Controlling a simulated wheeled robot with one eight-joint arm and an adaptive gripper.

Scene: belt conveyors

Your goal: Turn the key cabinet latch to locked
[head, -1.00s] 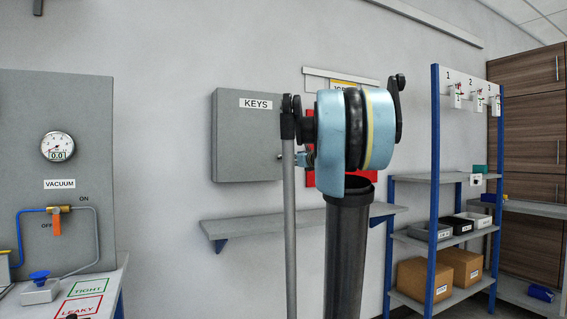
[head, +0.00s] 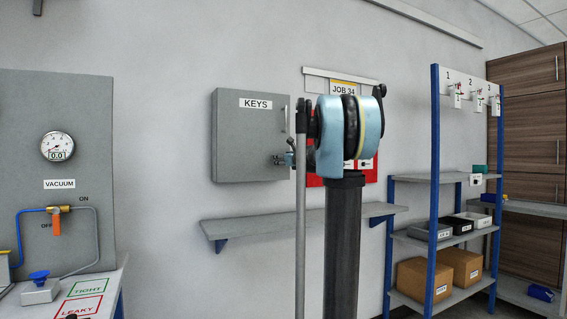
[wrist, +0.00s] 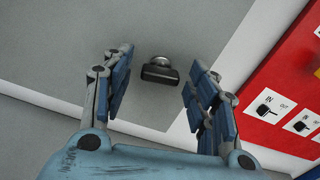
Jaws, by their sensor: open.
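The grey key cabinet (head: 232,150), labelled KEYS, hangs shut on the wall in the head view. Its door face also fills much of the wrist view (wrist: 60,45). The latch (wrist: 160,74) is a short black bar on a round metal base, lying nearly crosswise in the wrist view. My gripper (wrist: 158,62) is open around it, one finger on each side with a gap to both. In the head view my gripper (head: 284,160) is small at the cabinet's lower right, partly hidden by my arm. The latch cannot be made out clearly there.
A red key board (wrist: 283,90) with IN/OUT labels is right of the cabinet, under a JOB 34 sign (head: 345,88). A bare wall shelf (head: 260,228) runs below. A vacuum panel (head: 90,130) stands left, and a blue-framed rack (head: 436,200) right.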

